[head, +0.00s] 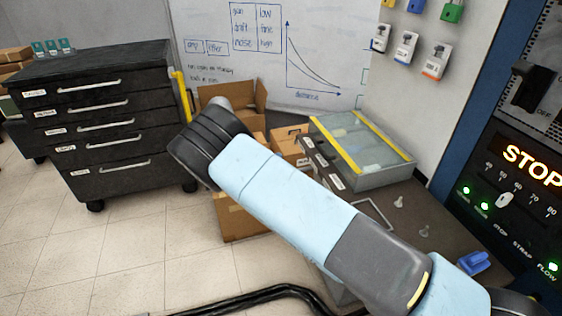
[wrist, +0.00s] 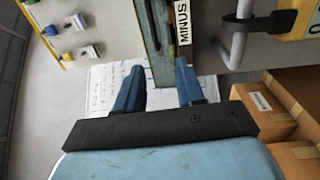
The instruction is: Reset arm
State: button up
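My arm crosses the head view from the lower right to the middle left, a pale blue link with dark grey joints. My gripper does not show in the head view. In the wrist view my gripper (wrist: 160,66) has its two blue fingers apart, with a gap between them. I see nothing held in that gap. A panel with a MINUS label (wrist: 183,24) shows beyond the right finger; whether it touches the finger I cannot tell.
A black drawer cabinet (head: 100,118) stands at left. A whiteboard (head: 335,30) is behind. Cardboard boxes (head: 240,222) and a clear-topped case (head: 385,178) lie partly behind my arm. A control panel reading STOP (head: 530,158) is at right, near a blue clip-like object (head: 473,264). Floor at left is free.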

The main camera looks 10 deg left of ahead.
dwell(0.4)
jog(key=s+d+r+m+g+y, duration=0.15)
jog(key=d+r+g+y, duration=0.3)
jog(key=d+r, duration=0.9)
jog(key=s+d+r+m+g+y, duration=0.1)
jog(key=d+r+m+g+y, duration=0.25)
jog(key=d+r+g, duration=0.9)
jog(key=s+d+r+t+y, duration=0.3)
jog(key=s+d+t, duration=0.1)
jog(key=s+d, duration=0.25)
jog(key=s+d+r+t+y, duration=0.2)
jog(key=s+d+r+t, duration=0.25)
jog(key=d, duration=0.35)
jog(key=s+d+r+t+y, duration=0.1)
jog(key=s+d+t, duration=0.1)
jog(key=s, duration=0.6)
jog(key=s+d+r+m+t+y, duration=0.1)
jog(key=s+d+t+y, duration=0.1)
jog(key=s, duration=0.7)
